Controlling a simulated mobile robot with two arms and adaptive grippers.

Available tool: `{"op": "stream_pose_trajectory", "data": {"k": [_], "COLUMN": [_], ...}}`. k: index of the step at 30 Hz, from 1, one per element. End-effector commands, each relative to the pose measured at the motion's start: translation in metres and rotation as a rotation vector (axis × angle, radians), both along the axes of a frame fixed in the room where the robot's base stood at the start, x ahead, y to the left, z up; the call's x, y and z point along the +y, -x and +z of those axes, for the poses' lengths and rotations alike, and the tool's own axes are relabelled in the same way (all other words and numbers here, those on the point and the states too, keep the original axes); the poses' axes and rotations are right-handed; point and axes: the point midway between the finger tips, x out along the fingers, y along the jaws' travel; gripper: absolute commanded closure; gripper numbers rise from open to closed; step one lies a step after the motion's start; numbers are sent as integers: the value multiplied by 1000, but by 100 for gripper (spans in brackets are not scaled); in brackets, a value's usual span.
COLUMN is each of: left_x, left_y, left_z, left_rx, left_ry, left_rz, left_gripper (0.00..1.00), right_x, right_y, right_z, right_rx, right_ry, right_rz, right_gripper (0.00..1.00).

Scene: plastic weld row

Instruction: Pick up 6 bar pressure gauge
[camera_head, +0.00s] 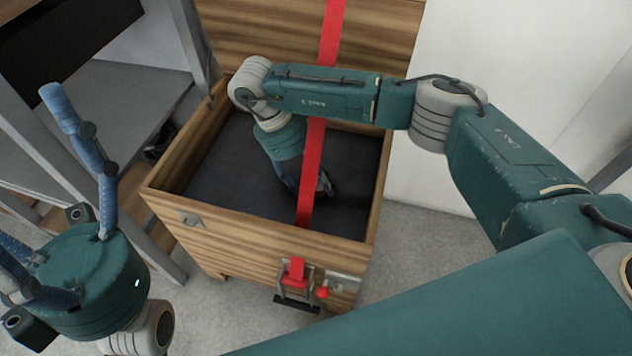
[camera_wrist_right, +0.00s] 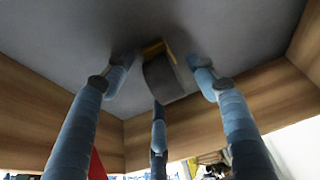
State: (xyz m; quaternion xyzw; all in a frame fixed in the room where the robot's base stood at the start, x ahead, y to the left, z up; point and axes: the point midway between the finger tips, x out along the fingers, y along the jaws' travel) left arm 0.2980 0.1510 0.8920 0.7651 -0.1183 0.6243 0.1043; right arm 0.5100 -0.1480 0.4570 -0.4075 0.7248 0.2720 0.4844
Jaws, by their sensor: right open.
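A small dark grey object with a yellow edge (camera_wrist_right: 162,76), which may be the pressure gauge, lies on the dark floor of the wooden box; its dial face cannot be made out. My right gripper (camera_wrist_right: 160,80) is open, its blue fingers spread around this object with gaps at the sides. In the head view my right gripper (camera_head: 318,186) reaches down into the box, partly hidden by its wrist and a red strap. My left gripper (camera_head: 52,170) is outside the box at the left, fingers spread and empty.
The wooden box (camera_head: 270,245) has upright walls around the right gripper and a raised lid (camera_head: 265,35). A grey metal frame (camera_head: 135,95) stands at the left.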

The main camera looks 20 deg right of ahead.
Motion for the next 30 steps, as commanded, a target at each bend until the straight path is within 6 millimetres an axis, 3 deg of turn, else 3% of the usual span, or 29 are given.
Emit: {"op": "stream_pose_trajectory", "data": {"k": [3, 11, 19, 30], "left_x": [0, 0, 0, -1], "left_y": [0, -1, -1, -2], "left_z": [-5, -5, -5, -3], "left_rx": [2, 4, 5, 8], "left_ry": [-1, -1, -2, -2], "left_rz": [1, 1, 1, 0], "left_gripper": [16, 16, 16, 16], "right_x": [-4, -4, -4, -4], "right_y": [2, 2, 2, 2], "right_z": [-11, -11, -11, -5], "right_rx": [1, 1, 1, -1], "right_ry": [1, 1, 1, 0], "right_rz": [0, 0, 0, 0], "right_gripper": [43, 43, 96, 97]}}
